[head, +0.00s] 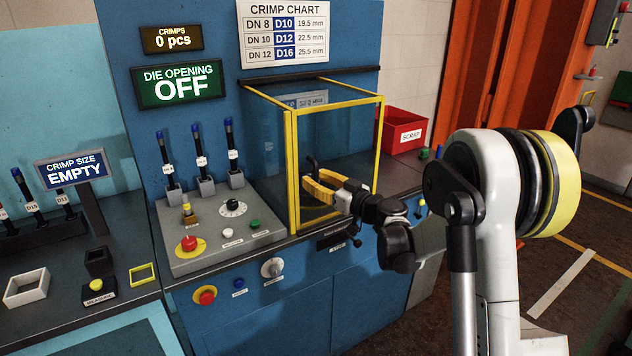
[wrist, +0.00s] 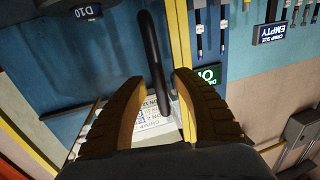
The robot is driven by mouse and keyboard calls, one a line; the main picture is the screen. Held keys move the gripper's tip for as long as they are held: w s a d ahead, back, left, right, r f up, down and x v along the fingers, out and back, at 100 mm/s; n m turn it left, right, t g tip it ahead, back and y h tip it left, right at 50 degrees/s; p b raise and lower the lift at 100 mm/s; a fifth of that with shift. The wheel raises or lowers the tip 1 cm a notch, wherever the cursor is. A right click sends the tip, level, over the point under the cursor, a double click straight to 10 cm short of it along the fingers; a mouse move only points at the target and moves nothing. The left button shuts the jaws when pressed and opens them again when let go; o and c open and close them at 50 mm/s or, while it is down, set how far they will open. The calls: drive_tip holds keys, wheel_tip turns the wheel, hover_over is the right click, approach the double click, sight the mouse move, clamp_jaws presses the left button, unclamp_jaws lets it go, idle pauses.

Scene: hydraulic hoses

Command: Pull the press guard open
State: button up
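The press guard (head: 292,150) is a clear box with a yellow frame on the blue press, and it looks closed. In the wrist view, its yellow edge (wrist: 181,35) runs beside a black bar handle (wrist: 152,50). My gripper (head: 311,180) is at the front of the guard, near its left yellow post. In the wrist view, my gripper (wrist: 160,78) is open, with the lower part of the handle between its two ribbed fingers. Gaps show on both sides, so the fingers are not clamped on it. The handle is hard to make out in the head view.
The die opening sign (head: 178,84) reads OFF. Open floor lies at the right.

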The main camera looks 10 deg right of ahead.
clamp_jaws()
drive_tip(key=w+d, duration=0.2)
drive_tip(key=d, duration=0.6)
drive_tip(key=w+d+p, duration=0.1)
drive_tip(key=w+d, duration=0.2)
drive_tip(key=d, duration=0.5)
drive_tip(key=w+d, duration=0.2)
drive_tip(key=d, duration=0.6)
drive_tip(key=shift+w+d, duration=0.25)
drive_tip(key=shift+w, duration=0.15)
unclamp_jaws()
drive_tip(key=v, duration=1.2)
